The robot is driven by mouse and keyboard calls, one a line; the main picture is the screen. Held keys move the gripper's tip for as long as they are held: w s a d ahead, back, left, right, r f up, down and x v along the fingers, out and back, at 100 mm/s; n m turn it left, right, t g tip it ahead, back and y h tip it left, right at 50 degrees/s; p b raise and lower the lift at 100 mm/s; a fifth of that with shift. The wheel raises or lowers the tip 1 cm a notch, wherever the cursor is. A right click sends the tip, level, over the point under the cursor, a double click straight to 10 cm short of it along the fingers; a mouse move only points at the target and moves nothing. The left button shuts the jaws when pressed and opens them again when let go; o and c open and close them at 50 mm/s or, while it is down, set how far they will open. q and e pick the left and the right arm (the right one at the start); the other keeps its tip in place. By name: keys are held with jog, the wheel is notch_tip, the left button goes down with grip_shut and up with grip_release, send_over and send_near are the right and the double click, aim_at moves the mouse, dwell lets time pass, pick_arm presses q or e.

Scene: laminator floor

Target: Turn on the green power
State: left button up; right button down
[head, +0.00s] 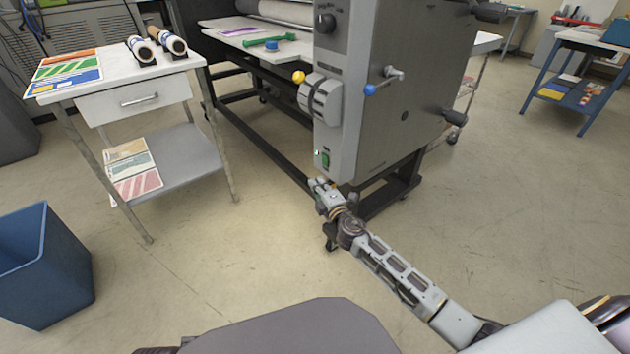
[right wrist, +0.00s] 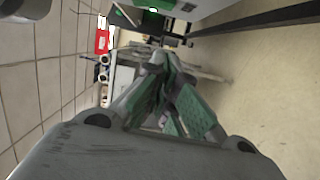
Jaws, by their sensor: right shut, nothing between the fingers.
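The green power switch (head: 326,158) sits low on the narrow front face of the grey laminator housing (head: 400,110). My right gripper (head: 318,183) is just below the switch in the head view, shut and empty. Whether it touches the panel cannot be told. In the right wrist view the green-padded fingers (right wrist: 158,65) meet at their tips. A bright green spot, likely the switch (right wrist: 153,9), shows at the top edge of that view, beyond the fingertips. My left gripper is not in view.
The laminator has a black dial (head: 326,22), a yellow-knobbed lever (head: 299,77) and a blue-knobbed crank (head: 370,89) above the switch. A white table (head: 125,75) stands at left, with a blue bin (head: 45,265) nearer. The floor between is clear.

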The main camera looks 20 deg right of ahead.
jog(key=shift+s+d+f, duration=0.1)
jog(key=shift+s+d, duration=0.05)
jog(key=shift+s, duration=1.15)
jog(key=shift+s+d, duration=0.15)
jog(key=shift+s, duration=1.15)
